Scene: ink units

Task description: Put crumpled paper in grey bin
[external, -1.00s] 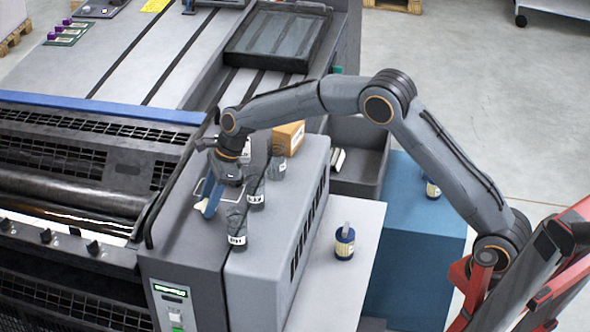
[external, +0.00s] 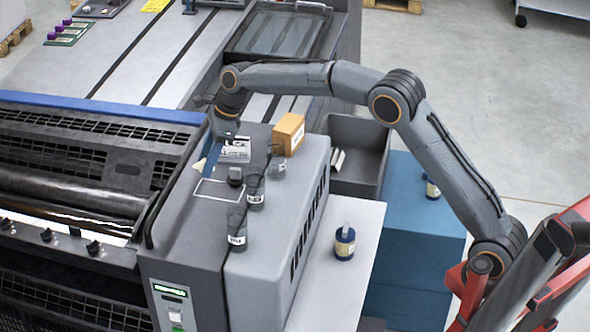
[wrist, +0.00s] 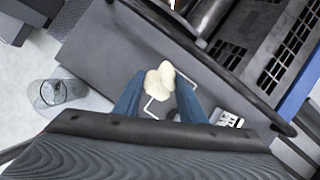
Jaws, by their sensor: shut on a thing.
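My gripper (external: 206,150) is shut on a cream crumpled paper (external: 200,165) and holds it above the grey machine top. In the wrist view the pale lump of paper (wrist: 158,80) sits between the two blue fingertips of my gripper (wrist: 160,88). The grey bin (external: 372,184) is to the right of the machine, behind the white shelf, with some white paper pieces inside.
Several dark labelled bottles (external: 237,226) stand on the machine top, with a cardboard box (external: 288,133) near the bin. A white outline (external: 220,190) marks the top below my gripper. A blue-labelled jar (external: 345,242) stands on the white shelf (external: 335,285).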

